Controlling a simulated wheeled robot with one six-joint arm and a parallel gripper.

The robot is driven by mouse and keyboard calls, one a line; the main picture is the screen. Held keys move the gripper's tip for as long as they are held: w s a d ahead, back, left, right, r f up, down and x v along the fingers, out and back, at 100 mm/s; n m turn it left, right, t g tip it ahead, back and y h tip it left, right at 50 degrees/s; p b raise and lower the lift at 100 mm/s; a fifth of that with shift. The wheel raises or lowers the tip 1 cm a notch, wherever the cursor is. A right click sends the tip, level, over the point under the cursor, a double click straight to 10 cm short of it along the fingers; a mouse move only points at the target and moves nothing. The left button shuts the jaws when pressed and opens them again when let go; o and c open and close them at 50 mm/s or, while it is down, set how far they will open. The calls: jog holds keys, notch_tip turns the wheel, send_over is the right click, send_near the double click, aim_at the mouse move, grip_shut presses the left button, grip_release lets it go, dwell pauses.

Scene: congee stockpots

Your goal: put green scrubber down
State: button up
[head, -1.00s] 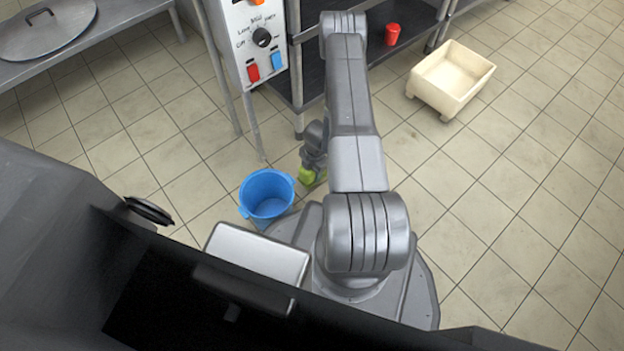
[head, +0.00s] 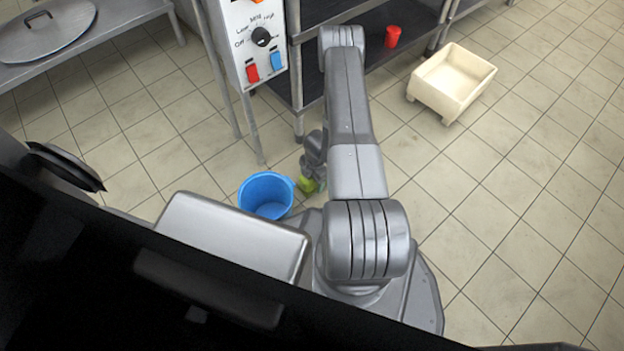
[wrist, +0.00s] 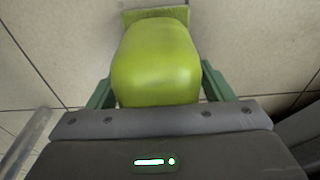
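The green scrubber (wrist: 155,62) fills the middle of the wrist view, a rounded yellow-green body with a flat green pad at its far end. My gripper (wrist: 157,75) has one dark green finger on each side of it. Both fingertips appear to touch its sides, so it is shut on the scrubber. In the head view the scrubber (head: 308,184) shows low down at the end of my arm, just right of the blue bucket (head: 266,196). My gripper is mostly hidden there. I cannot tell whether the scrubber touches the floor.
A cream tub (head: 452,82) stands on the tiled floor at the upper right. A red cup (head: 392,36) is on the dark lower shelf (head: 365,57). A control box (head: 257,45) and metal legs stand behind the bucket. The floor at right is clear.

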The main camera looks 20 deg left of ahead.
jog(key=r+p, duration=0.2)
jog(key=r, duration=0.2)
jog(key=r+p, duration=0.2)
jog(key=r, duration=0.2)
jog(key=w+r+p, duration=0.1)
jog(key=r+p, duration=0.2)
jog(key=r, duration=0.1)
jog(key=shift+w+d+r, duration=0.1)
jog(key=shift+d, duration=0.25)
jog(key=f+b, duration=0.2)
jog(key=f, duration=0.2)
jog(key=f+b, duration=0.3)
jog(key=f, duration=0.1)
jog(key=s+f+b, duration=0.1)
jog(key=f+b, duration=0.1)
jog(key=f, duration=0.3)
jog(key=shift+s+a+b, duration=0.1)
jog(key=shift+a+b, duration=0.2)
jog(key=shift+a, duration=0.05)
notch_tip(320, 180, up, 2)
jog(key=shift+r+p, duration=0.1)
jog(key=shift+p, duration=0.7)
jog(key=shift+r, duration=0.55)
